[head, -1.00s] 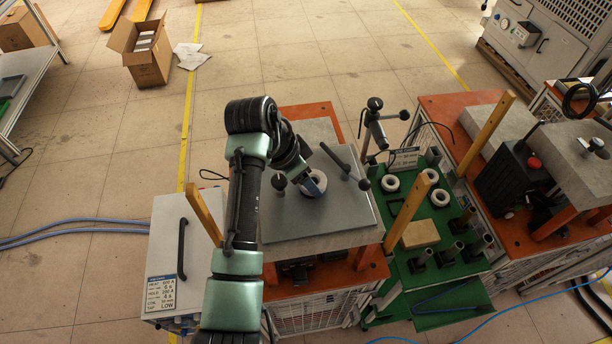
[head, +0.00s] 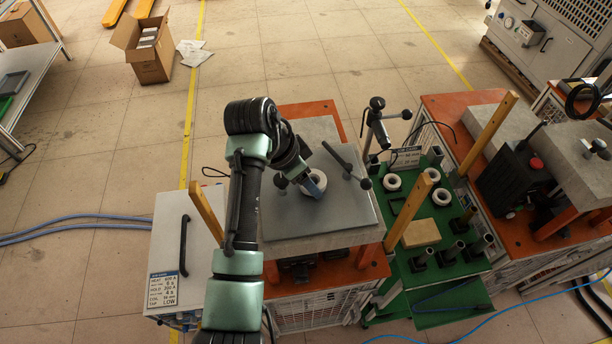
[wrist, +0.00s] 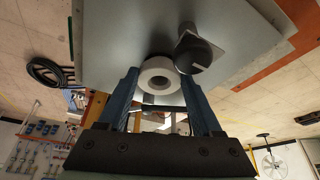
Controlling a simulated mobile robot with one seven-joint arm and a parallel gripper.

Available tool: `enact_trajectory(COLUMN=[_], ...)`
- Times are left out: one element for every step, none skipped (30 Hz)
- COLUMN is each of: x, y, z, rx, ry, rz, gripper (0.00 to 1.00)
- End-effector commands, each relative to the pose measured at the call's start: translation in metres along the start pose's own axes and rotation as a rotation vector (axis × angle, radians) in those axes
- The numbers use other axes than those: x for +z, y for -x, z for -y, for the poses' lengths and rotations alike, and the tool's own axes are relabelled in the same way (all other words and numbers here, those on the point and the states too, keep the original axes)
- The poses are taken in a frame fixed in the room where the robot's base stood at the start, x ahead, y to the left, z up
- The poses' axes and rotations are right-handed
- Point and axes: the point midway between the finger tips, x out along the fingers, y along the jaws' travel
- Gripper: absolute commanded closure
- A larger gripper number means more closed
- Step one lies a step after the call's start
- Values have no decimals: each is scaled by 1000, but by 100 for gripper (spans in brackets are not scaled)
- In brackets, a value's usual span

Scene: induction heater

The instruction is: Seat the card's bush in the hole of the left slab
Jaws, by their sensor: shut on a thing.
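The left slab (head: 345,238) is a thick grey block with a darker grey plate on top, on an orange-topped bench. My gripper (head: 314,184) is over the middle of this slab. It is shut on a pale ring-shaped bush (head: 316,191), partly covered by a blue finger. In the wrist view the bush (wrist: 158,93) sits between the two blue fingers, its bore facing the camera. The slab (wrist: 120,30) is behind it; a dark patch touches the bush's edge. The slab's hole is not clear, nor whether the bush is in it. The card (head: 407,157) stands on the green stand; its text is too small to read.
The green stand (head: 428,265) holds several pale rings, upright dark tubes and a tan block (head: 420,233). Wooden posts (head: 408,210) rise beside the bench. A white control box (head: 185,250) is at left.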

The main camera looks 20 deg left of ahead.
Motion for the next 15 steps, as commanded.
enact_trajectory(x=[0,0,0,0,1,1,1,2,2,3,3,3,4,4,5], y=[0,0,-1,-1,-2,-3,-4,-5,-6,-7,-8,-9,-10,-11,-12], z=[0,0,0,0,0,0,0,0,0,0,0,0,0,0,0], rx=[-1,-1,-1,0,0,0,0,0,0,0,0,0,0,0,0], ry=[0,0,0,0,0,0,0,0,0,0,-1,-1,-1,-1,-1], rz=[-1,-1,-1,-1,-1,-1,-1,-1,-1,-1,-1,-1,-1,-1,-1], gripper=[100,100,100,100,100,100,100,100,100,100,100,100,100,100,100])
